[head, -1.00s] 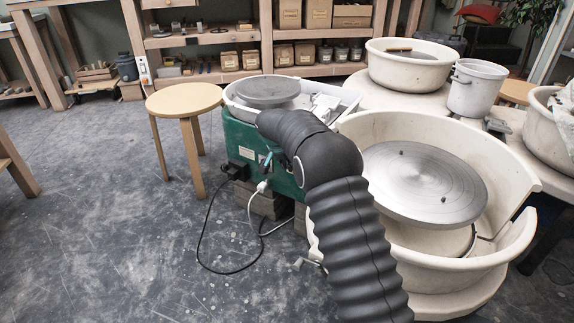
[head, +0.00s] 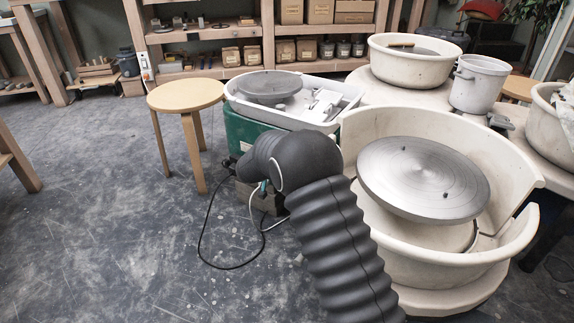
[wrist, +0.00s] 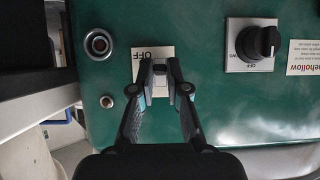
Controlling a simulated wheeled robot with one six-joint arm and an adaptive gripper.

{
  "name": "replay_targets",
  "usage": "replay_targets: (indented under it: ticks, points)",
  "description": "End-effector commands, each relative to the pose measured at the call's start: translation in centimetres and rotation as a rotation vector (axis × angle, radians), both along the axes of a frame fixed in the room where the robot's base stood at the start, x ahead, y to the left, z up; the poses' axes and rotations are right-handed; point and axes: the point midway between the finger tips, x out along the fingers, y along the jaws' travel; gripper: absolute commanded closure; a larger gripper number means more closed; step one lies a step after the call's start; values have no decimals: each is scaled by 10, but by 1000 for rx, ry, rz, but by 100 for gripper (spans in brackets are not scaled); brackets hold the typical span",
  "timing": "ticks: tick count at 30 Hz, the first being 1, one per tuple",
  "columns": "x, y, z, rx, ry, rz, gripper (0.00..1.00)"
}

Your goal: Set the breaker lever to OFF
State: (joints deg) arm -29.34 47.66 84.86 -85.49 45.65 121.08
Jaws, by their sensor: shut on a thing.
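The breaker is in the wrist view, a pale plate (wrist: 140,62) marked OFF on a green panel (wrist: 215,110). The small dark breaker lever (wrist: 159,70) shows between my fingertips. My gripper (wrist: 160,67) is shut on the lever, its two fingers in front of the plate. The fingers hide much of the lever, and I cannot tell which position it is in. In the head view my arm hides the breaker and most of the green housing (head: 238,130).
In the wrist view a black rotary knob (wrist: 262,43) is right of the breaker and a red button (wrist: 97,43) is left. In the head view a round stool (head: 186,95) stands left of the wheel, cables (head: 205,225) lie on the floor, and a large splash pan (head: 440,250) is at right.

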Motion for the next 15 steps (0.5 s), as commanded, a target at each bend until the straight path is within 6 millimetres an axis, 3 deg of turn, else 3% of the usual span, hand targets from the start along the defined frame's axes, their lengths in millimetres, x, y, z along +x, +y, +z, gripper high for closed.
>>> replay_targets:
  ticks: [15]
  points:
    - [-1, 0, -9, -89, -174, 1, 100]
